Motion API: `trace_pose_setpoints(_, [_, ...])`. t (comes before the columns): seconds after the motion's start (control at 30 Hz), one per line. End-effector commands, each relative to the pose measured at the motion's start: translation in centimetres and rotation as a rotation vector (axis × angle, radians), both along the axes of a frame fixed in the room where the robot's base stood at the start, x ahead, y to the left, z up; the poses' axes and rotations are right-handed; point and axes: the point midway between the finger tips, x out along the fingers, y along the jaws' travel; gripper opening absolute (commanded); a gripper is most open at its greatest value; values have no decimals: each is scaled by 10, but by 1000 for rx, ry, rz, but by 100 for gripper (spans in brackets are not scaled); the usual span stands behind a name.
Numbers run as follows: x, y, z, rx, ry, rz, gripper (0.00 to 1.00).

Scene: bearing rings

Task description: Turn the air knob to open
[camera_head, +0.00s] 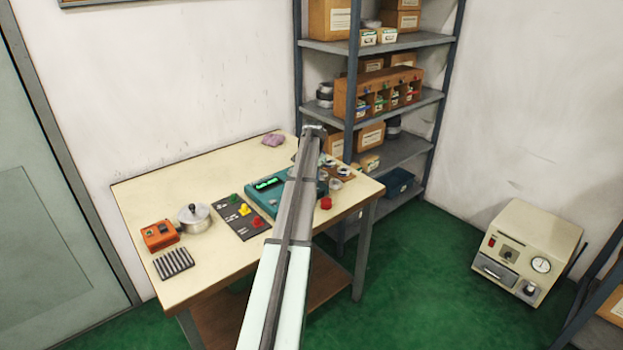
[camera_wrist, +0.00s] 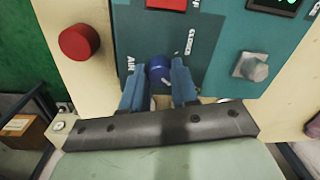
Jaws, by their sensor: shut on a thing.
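The air knob (camera_wrist: 158,69) is a round blue knob on a teal panel (camera_wrist: 215,70) in the wrist view. The label "AIR" stands to its left and "CLOSED" runs up to its upper right. My gripper (camera_wrist: 158,80) is shut on the knob, with one blue finger on each side. The knob's pointer cannot be made out. In the head view the teal unit (camera_head: 264,197) sits on the table, and my arm hides the knob and fingers there.
A red round knob (camera_wrist: 79,42) is left of the panel and a grey hex-shaped part (camera_wrist: 250,68) is to the right. On the table (camera_head: 150,200) stand a dark panel with coloured buttons (camera_head: 236,232), a lidded metal pot (camera_head: 194,219) and an orange box (camera_head: 159,236).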

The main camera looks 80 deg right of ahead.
Motion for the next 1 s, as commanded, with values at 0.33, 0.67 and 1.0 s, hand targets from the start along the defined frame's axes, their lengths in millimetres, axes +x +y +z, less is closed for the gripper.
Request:
trace_pose_setpoints(0.33, [0, 0, 0, -2, 1, -91, 0])
trace_pose_setpoints(0.67, [0, 0, 0, -1, 1, -99, 0])
trace_pose_setpoints(1.0, [0, 0, 0, -1, 0, -97, 51])
